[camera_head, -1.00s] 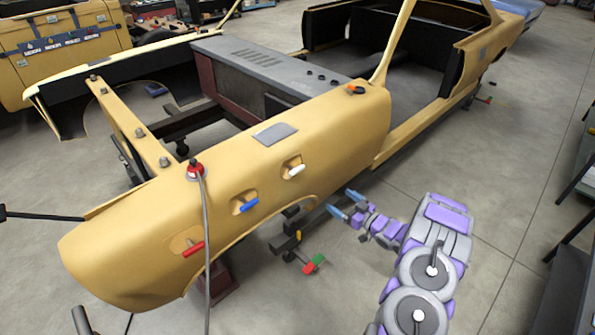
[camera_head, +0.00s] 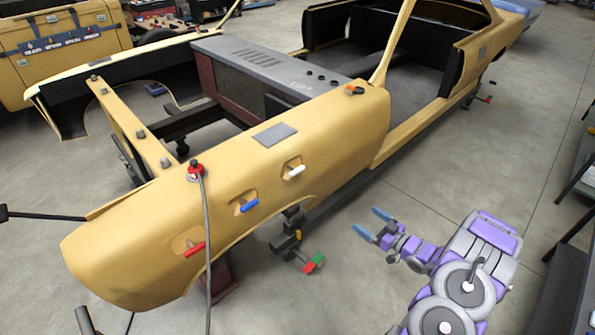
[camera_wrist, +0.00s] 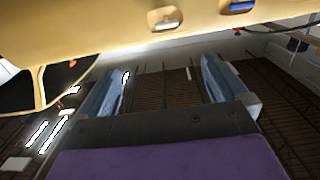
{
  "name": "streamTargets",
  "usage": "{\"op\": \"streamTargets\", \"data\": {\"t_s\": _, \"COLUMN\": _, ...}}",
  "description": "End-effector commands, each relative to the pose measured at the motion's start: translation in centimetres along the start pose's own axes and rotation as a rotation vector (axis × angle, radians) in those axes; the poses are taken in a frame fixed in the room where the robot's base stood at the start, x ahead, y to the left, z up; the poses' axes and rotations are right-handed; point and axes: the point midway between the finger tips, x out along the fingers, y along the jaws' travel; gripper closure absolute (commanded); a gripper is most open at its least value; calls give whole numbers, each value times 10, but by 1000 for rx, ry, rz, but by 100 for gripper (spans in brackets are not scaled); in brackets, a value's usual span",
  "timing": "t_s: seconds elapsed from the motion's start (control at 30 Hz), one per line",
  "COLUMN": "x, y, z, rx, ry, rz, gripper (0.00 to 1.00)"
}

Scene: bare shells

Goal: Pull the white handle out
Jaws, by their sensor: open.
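The white handle (camera_head: 296,170) sits in a recess on the side of the yellow car shell (camera_head: 340,130), right of the blue handle (camera_head: 249,205) and the red handle (camera_head: 194,249). My gripper (camera_head: 371,223) is open and empty, to the right of and below the white handle, clear of the shell. In the wrist view the two blue fingers (camera_wrist: 160,85) are spread apart with nothing between them. The white handle also shows there (camera_wrist: 166,24), near the top, beyond the fingers, with part of the blue handle (camera_wrist: 242,6) to its right.
A grey cable (camera_head: 207,240) hangs down the shell from a red knob (camera_head: 195,171). A stand with red and green parts (camera_head: 314,263) is on the floor below the shell. Open floor lies right of the shell. Dark furniture (camera_head: 570,260) stands at the right edge.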

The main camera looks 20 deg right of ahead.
Motion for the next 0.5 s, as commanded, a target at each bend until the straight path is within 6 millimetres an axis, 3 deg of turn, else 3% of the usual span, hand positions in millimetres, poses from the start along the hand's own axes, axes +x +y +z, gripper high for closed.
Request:
{"op": "streamTargets", "data": {"t_s": 0.23, "x": -41, "y": 1, "z": 0, "rx": 0, "ry": -1, "rz": 4, "gripper": 0}}
{"op": "streamTargets", "data": {"t_s": 0.5, "x": -55, "y": 0, "z": 1, "rx": 0, "ry": -2, "rz": 0, "gripper": 0}}
